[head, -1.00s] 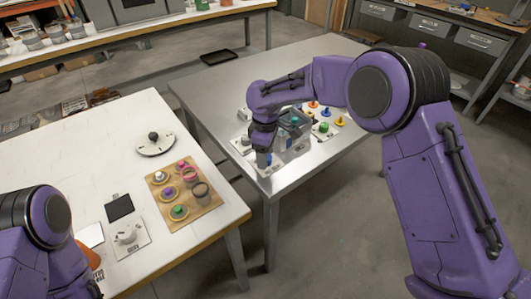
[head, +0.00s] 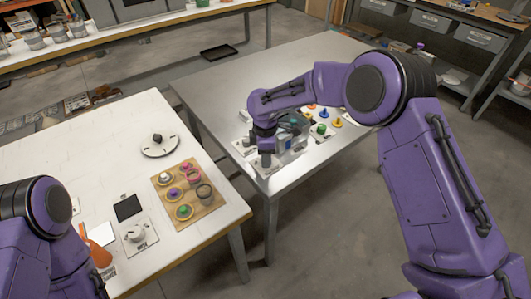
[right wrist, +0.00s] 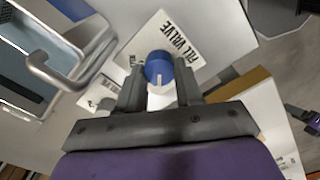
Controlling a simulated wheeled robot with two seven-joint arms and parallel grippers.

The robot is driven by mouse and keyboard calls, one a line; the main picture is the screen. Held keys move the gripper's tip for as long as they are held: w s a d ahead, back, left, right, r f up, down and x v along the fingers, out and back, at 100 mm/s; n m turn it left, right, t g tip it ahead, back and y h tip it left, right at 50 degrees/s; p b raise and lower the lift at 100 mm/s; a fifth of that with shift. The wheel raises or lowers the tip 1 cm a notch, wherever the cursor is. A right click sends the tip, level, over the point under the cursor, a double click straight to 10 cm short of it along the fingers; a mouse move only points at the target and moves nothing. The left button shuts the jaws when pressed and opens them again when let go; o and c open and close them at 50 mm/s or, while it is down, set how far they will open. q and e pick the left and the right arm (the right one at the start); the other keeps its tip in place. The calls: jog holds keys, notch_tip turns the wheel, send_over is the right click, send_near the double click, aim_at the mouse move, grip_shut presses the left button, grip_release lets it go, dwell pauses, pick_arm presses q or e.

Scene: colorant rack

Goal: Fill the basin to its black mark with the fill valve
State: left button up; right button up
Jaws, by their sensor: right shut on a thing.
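The fill valve is a round blue knob (right wrist: 159,68) with a white pointer line, on a white plate (right wrist: 178,42) lettered FILL VALVE. My right gripper (right wrist: 160,85) is shut on the knob, one finger on each side. In the head view my right gripper (head: 267,158) points down at the near corner of the metal table. My arm partly covers the basin in the head view. I cannot make out its black mark or water level. My left gripper is out of view.
Coloured knobs (head: 322,129) stand on the metal table (head: 225,90) behind the basin. The white table (head: 90,150) at left holds a wooden board (head: 163,192) with several cups, a round dial (head: 159,145) and an orange flask (head: 99,254). A gap separates the tables.

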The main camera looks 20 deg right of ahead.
jog(key=o, duration=1)
jog(key=shift+o, duration=0.2)
jog(key=shift+r, duration=0.1)
notch_tip(320, 180, up, 10)
jog(key=shift+r+b, duration=0.2)
jog(key=shift+b, duration=0.2)
